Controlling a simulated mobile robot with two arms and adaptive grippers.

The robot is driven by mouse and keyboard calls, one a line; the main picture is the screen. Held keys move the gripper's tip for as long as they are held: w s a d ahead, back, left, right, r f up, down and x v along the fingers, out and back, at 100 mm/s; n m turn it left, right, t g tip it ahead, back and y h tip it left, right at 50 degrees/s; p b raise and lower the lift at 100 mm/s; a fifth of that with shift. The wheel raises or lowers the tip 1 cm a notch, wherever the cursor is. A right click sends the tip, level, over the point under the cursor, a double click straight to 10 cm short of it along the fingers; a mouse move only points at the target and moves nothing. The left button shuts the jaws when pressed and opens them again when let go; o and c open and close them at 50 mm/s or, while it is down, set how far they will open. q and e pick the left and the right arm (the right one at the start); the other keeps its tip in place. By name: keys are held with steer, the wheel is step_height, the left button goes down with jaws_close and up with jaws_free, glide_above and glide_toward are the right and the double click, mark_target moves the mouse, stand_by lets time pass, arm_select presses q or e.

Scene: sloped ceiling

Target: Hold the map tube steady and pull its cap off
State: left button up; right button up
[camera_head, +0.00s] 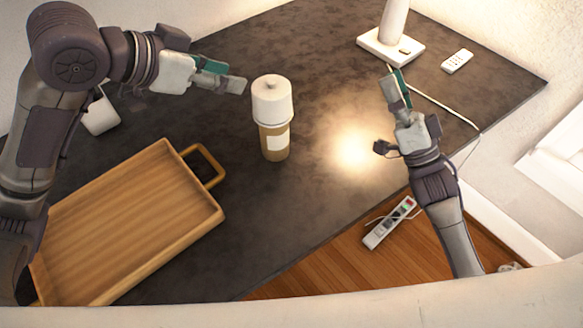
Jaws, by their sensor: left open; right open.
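The map tube (274,144) stands upright on the dark table, a brown cylinder with a pale label on its side. Its white cap (271,99) sits on top, with a small knob. My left gripper (240,78) is open, up and to the left of the cap, its fingertips close to it in the picture; I cannot tell whether they touch. My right gripper (393,86) is open and empty, well to the right of the tube, with its fingers pointing toward the back of the table.
A wooden tray (125,220) with a handle lies at the left front of the dark table (320,60). A white mug (100,117) is partly behind my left arm. A lamp base (390,47), its cord and a small white remote (457,61) are at back right. Another remote (389,222) lies lower, over the wooden floor.

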step_height(320, 180, up, 3)
steer(key=s+a+m+y, duration=0.1)
steer(key=s+a+m, duration=0.1)
steer(key=n+g+h, duration=0.5)
steer(key=n+h, duration=0.1)
steer(key=h, duration=0.4)
glide_toward(273, 118)
step_height(273, 118, down, 4)
steer(key=w, duration=0.4)
steer(key=w+a, duration=0.1)
steer(key=w, duration=0.4)
steer(key=w+a, duration=0.1)
steer(key=w, duration=0.4)
steer(key=shift+f, duration=0.3)
steer(key=shift+c, duration=0.2)
